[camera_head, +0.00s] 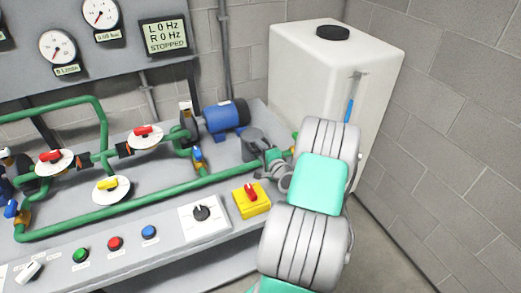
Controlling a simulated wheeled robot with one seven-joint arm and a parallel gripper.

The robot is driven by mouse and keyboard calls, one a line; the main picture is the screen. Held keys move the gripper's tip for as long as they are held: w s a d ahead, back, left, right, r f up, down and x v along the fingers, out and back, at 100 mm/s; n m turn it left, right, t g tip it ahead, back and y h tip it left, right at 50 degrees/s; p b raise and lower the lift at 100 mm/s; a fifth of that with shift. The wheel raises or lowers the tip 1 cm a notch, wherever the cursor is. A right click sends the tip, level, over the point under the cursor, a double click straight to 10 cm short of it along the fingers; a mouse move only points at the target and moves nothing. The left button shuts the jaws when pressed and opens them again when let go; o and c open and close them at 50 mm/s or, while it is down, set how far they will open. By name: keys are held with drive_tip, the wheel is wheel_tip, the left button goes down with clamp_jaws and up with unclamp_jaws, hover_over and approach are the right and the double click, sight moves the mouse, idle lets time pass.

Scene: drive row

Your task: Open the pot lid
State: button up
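My arm reaches up from the bottom right, and my gripper (266,158) is at the bench's right end. It is small and partly hidden by my wrist, so I cannot tell whether it is open or shut. A dark grey rounded part (251,138) stands right of the blue motor (225,116), at or just behind my gripper. It may be the pot with its lid, but I cannot tell for sure. I cannot tell whether my gripper touches it.
A white tank (300,70) with a black cap (333,32) stands behind my arm. Green pipes (130,205) with valves run along the bench. A yellow box with a red switch (251,197) is left of my arm. Block walls close the right and back.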

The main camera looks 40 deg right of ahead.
clamp_jaws()
idle(0.3)
idle(1.1)
